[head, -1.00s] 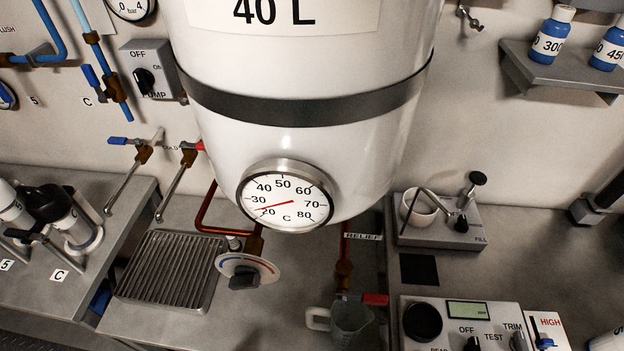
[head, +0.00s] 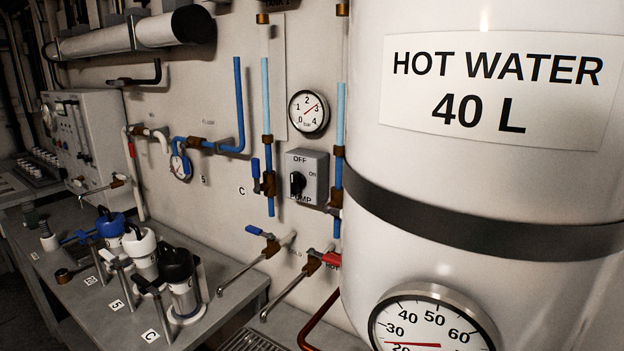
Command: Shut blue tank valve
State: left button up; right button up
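A valve with a blue lever (head: 255,168) and a brass body (head: 267,184) sits on a light blue pipe (head: 266,95). Other blue levers show on the tap (head: 258,231) below and on the pipe fitting (head: 207,144) to the left. Neither of my grippers is in view.
The white hot water tank (head: 480,170) fills the right side. A pump switch box (head: 307,178) and pressure gauge (head: 308,112) are right of the valve. Several canisters with handles stand on the counter (head: 225,313) at lower left.

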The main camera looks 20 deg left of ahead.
aim_at(255, 162)
jog(key=u, duration=1.15)
jog(key=j, duration=0.15)
